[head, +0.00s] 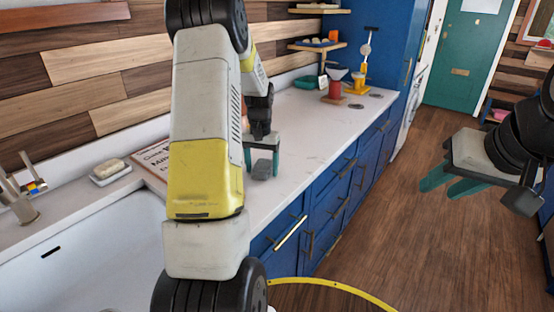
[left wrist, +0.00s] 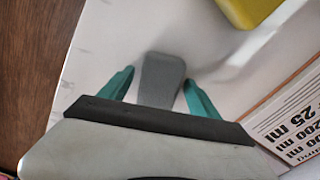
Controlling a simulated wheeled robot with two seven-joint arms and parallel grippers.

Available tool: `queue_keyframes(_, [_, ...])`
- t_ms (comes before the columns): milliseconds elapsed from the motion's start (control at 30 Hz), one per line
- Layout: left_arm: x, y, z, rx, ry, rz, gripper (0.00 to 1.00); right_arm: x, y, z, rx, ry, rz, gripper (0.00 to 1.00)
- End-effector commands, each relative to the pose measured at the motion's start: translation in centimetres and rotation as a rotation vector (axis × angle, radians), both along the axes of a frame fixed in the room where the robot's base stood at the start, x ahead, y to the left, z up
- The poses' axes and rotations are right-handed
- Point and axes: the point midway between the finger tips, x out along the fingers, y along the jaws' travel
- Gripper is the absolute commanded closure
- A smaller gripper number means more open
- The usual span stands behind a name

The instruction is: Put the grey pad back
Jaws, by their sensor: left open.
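The grey pad (head: 262,169) lies on the white counter, under my left gripper. It also shows in the left wrist view (left wrist: 162,78), between the two teal fingers with a gap on each side. My left gripper (head: 262,160) is open and points down at the counter; it also shows in the left wrist view (left wrist: 158,88). My own left arm hides part of the counter in the head view. My right gripper (head: 440,190) is over the floor at the right, its teal fingers apart and nothing seen between them.
A printed board (head: 150,160) lies by the backsplash, partly behind my arm. A soap dish (head: 111,174) stands beside the sink (head: 80,255) and tap (head: 18,195). A red grinder-like item (head: 335,86) and a teal bowl (head: 306,82) stand at the far counter end. Wooden floor lies right of the blue cabinets.

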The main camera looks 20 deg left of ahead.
Motion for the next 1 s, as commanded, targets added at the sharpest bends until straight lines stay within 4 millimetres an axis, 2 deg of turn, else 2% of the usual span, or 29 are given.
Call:
queue_keyframes(167, [0.1,0.0,1.5,0.0,-0.004,0.0,0.28,0.0,0.0,0.0,0.0,0.0,0.0,0.64])
queue_keyframes(600, [0.1,0.0,10.3,0.001,-0.004,-0.001,0.28,0.0,0.0,0.0,0.0,0.0,0.0,0.64])
queue_keyframes(800, [-0.1,-0.1,12.3,0.0,-0.005,-0.002,0.28,0.0,0.0,0.0,0.0,0.0,0.0,0.64])
queue_keyframes(933, [-1.4,-1.2,14.4,-0.008,-0.041,-0.008,0.28,0.0,0.0,0.0,0.0,0.0,0.0,0.64])
queue_keyframes(1000, [-2.9,-2.5,16.3,-0.017,-0.083,-0.017,0.28,0.0,0.0,0.0,0.0,0.0,0.0,0.64])
